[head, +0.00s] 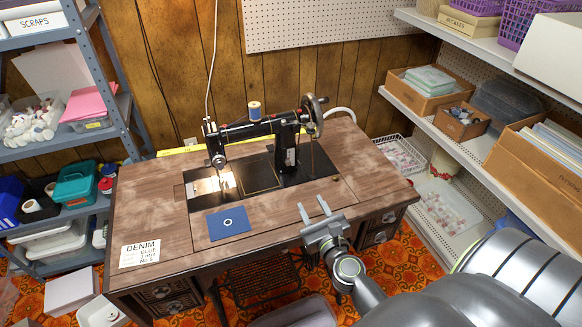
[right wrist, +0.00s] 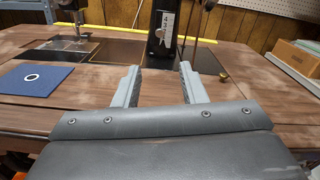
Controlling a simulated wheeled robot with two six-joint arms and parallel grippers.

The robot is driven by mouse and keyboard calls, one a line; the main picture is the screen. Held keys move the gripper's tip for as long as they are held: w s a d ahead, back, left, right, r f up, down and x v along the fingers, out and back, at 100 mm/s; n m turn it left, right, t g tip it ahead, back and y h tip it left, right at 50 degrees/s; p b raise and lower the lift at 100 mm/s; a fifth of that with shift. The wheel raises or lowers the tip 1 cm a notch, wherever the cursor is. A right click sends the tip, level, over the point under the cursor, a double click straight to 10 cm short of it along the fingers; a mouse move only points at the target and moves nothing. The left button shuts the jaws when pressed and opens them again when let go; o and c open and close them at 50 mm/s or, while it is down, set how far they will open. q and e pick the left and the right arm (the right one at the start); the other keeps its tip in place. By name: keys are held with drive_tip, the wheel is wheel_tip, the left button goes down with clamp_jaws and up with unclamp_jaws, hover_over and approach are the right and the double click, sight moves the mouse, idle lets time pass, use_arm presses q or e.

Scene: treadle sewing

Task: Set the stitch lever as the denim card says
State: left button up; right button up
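A black treadle sewing machine (head: 262,135) stands on the wooden table. Its pillar carries a pale numbered stitch plate (head: 290,157), which also shows in the right wrist view (right wrist: 164,33), seen between and beyond my fingers. A small light lever seems to lie over the plate; its exact setting is unclear. The white denim card (head: 140,253) lies at the table's front left; DENIM is legible, the smaller lines are not certain. My right gripper (head: 314,208) is open and empty, over the table's front edge, apart from and in front of the machine. My left gripper is out of view.
A blue cloth square with a white ring (head: 228,223) lies on the table front. A handwheel (head: 312,117) and blue thread spool (head: 254,110) are on the machine. Shelves stand left (head: 75,143) and right (head: 455,143). The table front between cloth and gripper is clear.

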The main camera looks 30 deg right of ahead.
sight(289, 164)
drive_tip(key=x, duration=1.6)
drive_tip(key=shift+a, duration=0.1)
drive_tip(key=shift+r, duration=0.1)
clamp_jaws()
